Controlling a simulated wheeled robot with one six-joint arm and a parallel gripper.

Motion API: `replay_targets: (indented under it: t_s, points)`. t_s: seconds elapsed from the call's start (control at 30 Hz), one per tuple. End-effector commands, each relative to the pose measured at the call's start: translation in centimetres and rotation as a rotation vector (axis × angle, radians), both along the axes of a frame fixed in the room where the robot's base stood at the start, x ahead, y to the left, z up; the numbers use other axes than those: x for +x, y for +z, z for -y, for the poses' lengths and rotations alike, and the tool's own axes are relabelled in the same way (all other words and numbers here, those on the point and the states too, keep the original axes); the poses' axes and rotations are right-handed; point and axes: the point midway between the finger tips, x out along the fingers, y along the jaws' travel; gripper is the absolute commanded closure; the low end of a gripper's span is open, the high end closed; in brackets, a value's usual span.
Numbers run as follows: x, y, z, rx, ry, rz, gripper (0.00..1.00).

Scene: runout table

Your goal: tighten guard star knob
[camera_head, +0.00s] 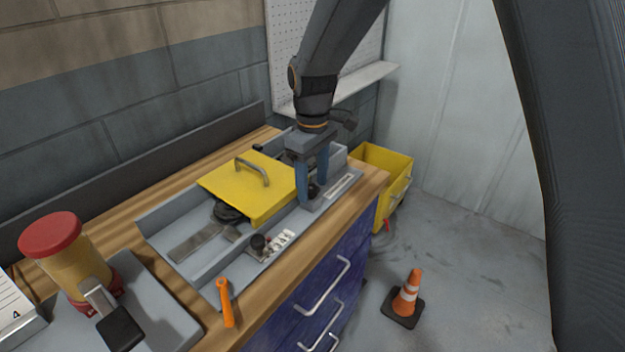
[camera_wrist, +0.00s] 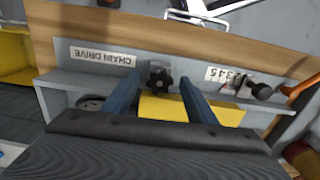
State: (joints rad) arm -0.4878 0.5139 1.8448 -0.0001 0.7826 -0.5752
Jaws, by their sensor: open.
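The black star knob (camera_wrist: 159,75) shows in the wrist view between the two blue fingers of my gripper (camera_wrist: 156,84). In the head view my gripper (camera_head: 312,190) points down at the right part of the grey machine tray, with the dark knob (camera_head: 314,188) partly hidden between its fingers. The fingers are apart, with gaps visible on both sides of the knob in the wrist view. The yellow guard (camera_head: 235,180) with a metal handle lies over the tray, left of my gripper.
A second black knob (camera_head: 258,242) stands by a numbered plate. An orange-handled tool (camera_head: 226,302) lies at the bench's front edge. A red-capped container (camera_head: 70,255) stands at left. A yellow bin (camera_head: 382,165) and an orange cone (camera_head: 407,296) are to the right, on the floor side.

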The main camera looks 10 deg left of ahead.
Motion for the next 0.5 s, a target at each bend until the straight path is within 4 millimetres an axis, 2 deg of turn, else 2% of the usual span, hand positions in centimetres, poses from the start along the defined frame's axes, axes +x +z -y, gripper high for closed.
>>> replay_targets:
  t_s: [0.23,0.47,0.5]
  points:
    - [-0.03,-0.09,-0.05,0.000,0.001,0.000,0.50]
    - [-0.04,-0.07,-0.06,0.000,0.001,0.000,0.89]
    - [-0.03,-0.07,-0.06,0.000,0.001,0.000,0.89]
